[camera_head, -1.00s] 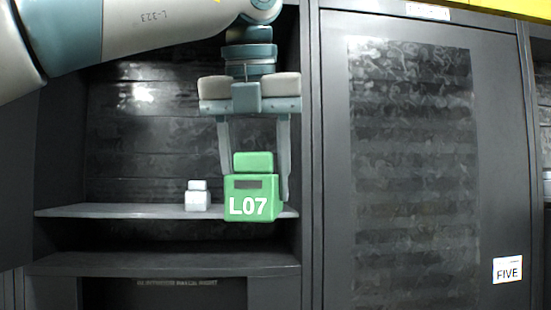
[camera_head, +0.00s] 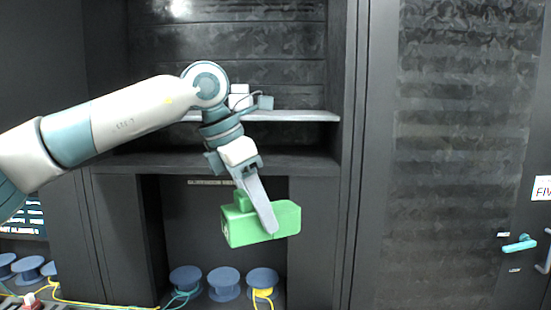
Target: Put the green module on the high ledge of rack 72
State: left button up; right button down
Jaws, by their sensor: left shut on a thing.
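The green module (camera_head: 285,216) is a box with a smaller raised block on it. My left gripper (camera_head: 258,205) is shut on it and holds it in the air, turned sideways, in front of the rack's dark lower opening. The rack's upper ledge (camera_head: 310,116) is a light grey shelf above and behind the gripper. My left arm hides part of this ledge. No rack number 72 can be read. My right gripper is not in view.
A small white block (camera_head: 239,100) stands on the upper ledge, partly behind my arm. A dark lower ledge (camera_head: 310,165) lies below it. Blue spools (camera_head: 223,284) and cables stand at the bottom. A closed cabinet door (camera_head: 450,150) with a teal handle is at the right.

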pick_arm(q)
jog(key=s+a+f+m+g+b, duration=0.1)
jog(key=a+f+m+g, duration=0.2)
jog(key=f, duration=0.7)
jog(key=s+a+f+m, duration=0.25)
jog(key=f+m, duration=0.25)
jog(key=f, duration=0.5)
jog(key=s+a+f+m+g+b, duration=0.1)
jog(key=a+f+m+g, duration=0.2)
jog(key=f, duration=0.7)
jog(key=s+a+f+m+y, duration=0.1)
jog(key=s+a+f+m, duration=0.1)
jog(key=s+f+m, duration=0.2)
jog(key=s+a+f+m+y+b, duration=0.1)
jog(key=s+a+f+m, duration=0.2)
jog(key=s+f, duration=0.3)
jog(key=s+a+f+m+y, duration=0.2)
jog(key=s+f+m, duration=0.3)
jog(key=f, duration=0.6)
jog(key=shift+s+a+f, duration=0.15)
jog(key=shift+s+a, duration=0.35)
jog(key=shift+s, duration=0.1)
jog(key=shift+d, duration=0.15)
